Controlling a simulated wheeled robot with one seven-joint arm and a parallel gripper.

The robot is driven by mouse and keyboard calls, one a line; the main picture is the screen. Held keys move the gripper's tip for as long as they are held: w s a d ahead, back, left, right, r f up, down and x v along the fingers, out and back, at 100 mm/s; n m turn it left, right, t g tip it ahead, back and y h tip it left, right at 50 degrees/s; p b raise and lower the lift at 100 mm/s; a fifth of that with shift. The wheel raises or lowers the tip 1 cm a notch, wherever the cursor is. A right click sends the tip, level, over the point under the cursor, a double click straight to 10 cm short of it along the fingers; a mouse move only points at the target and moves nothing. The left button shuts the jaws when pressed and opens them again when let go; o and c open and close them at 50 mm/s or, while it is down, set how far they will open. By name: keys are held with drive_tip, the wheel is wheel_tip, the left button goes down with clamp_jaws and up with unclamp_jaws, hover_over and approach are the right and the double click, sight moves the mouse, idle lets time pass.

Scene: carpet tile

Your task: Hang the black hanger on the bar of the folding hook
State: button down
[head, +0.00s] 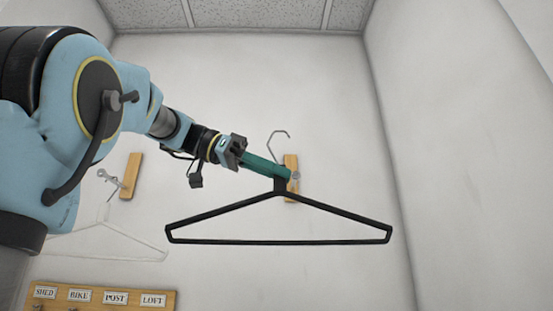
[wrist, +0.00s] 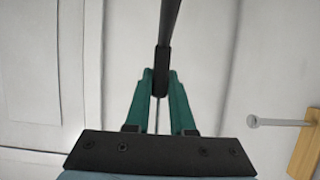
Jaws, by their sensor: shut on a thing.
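In the wrist view the green fingers (wrist: 160,95) close on the black neck (wrist: 162,65). A wooden plate (head: 291,193) on the wall, seemingly the folding hook's, is partly hidden behind my gripper and the hanger. The wrist view shows a metal bar (wrist: 280,122) with a round end standing out from a wooden plate (wrist: 305,150), to the right of and apart from my fingers.
A second wooden plate (head: 131,176) with a metal hook (head: 109,179) is on the wall at left. A pale hanger (head: 110,246) hangs there. A wooden board (head: 95,287) with labels SHED, BIKE, POST and LOFT is at lower left. The wall at right is bare.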

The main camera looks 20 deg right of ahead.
drive_tip(key=shift+w+d+p, duration=1.75)
drive_tip(key=shift+w+p, duration=0.45)
drive_tip(key=shift+w, duration=3.35)
drive_tip(key=shift+w+d+p, duration=1.75)
drive_tip(key=shift+w+p, duration=0.45)
drive_tip(key=shift+w, duration=3.3)
drive_tip(key=shift+b+x, duration=0.7)
drive_tip(key=shift+x, duration=2)
drive_tip(key=c, duration=0.7)
unclamp_jaws()
drive_tip(key=p+v, duration=0.1)
drive_tip(key=v, duration=0.9)
drive_tip(key=shift+w+a+r, duration=0.1)
drive_tip(key=shift+a, duration=0.3)
